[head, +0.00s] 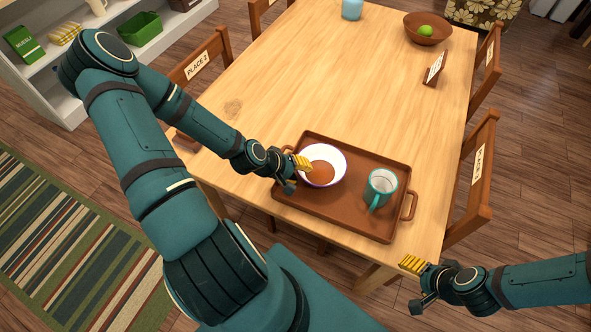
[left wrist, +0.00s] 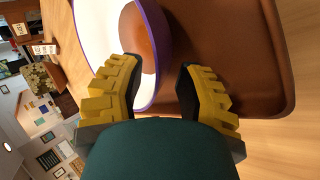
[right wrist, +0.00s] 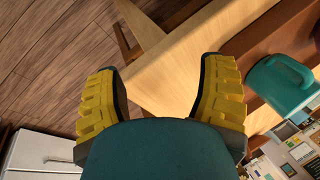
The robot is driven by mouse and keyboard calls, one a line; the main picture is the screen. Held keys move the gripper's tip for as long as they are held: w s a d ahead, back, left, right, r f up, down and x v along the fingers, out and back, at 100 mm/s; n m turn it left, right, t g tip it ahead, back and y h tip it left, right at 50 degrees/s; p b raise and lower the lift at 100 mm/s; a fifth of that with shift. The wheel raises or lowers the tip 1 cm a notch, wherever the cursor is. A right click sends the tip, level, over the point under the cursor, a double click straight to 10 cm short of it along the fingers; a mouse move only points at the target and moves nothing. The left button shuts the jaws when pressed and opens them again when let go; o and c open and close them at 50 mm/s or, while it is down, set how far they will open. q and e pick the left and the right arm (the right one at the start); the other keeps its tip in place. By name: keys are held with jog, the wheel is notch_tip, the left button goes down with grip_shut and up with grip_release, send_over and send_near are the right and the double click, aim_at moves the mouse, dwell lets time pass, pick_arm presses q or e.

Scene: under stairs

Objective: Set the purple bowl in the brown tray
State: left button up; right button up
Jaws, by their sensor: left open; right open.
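The purple bowl (head: 338,153), with a purple rim and white inside, sits over the left part of the brown tray (head: 345,217). A brown area shows inside it. In the left wrist view the bowl's purple rim (left wrist: 163,40) passes between the fingers, with the tray (left wrist: 240,60) beyond. My left gripper (head: 297,174) is open at the bowl's left rim; I cannot tell whether the fingers touch it. My right gripper (head: 413,284) is open and empty, off the table's near right corner. The bowl's underside is hidden.
A teal mug (head: 381,188) stands on the right part of the tray; it also shows in the right wrist view (right wrist: 283,85). A wooden bowl (head: 428,28) with a green fruit and a blue cup (head: 352,9) stand at the far end. The table's middle is clear. Chairs line the sides.

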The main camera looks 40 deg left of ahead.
pick_arm(q)
jog(key=p+v, duration=0.4)
jog(key=v, duration=0.8)
jog(key=shift+p, duration=0.4)
jog(key=shift+d, duration=0.1)
jog(key=w+d+f+m+g, duration=0.1)
jog(key=d+m, duration=0.2)
jog(key=d, duration=0.4)
jog(key=w+d+f+m+g, duration=0.2)
jog(key=d, duration=0.5)
jog(key=w+d+f+m+g, duration=0.1)
jog(key=d+f+m+g, duration=0.1)
jog(key=d, duration=0.6)
jog(key=shift+w+d+f+m+h, duration=0.2)
jog(key=shift+m+h, duration=0.2)
jog(key=shift+m, duration=0.4)
jog(key=shift+d+f+m+y, duration=0.1)
jog(key=shift+d+m+y, duration=0.3)
jog(key=shift+d+m, duration=0.3)
jog(key=shift+s, duration=0.1)
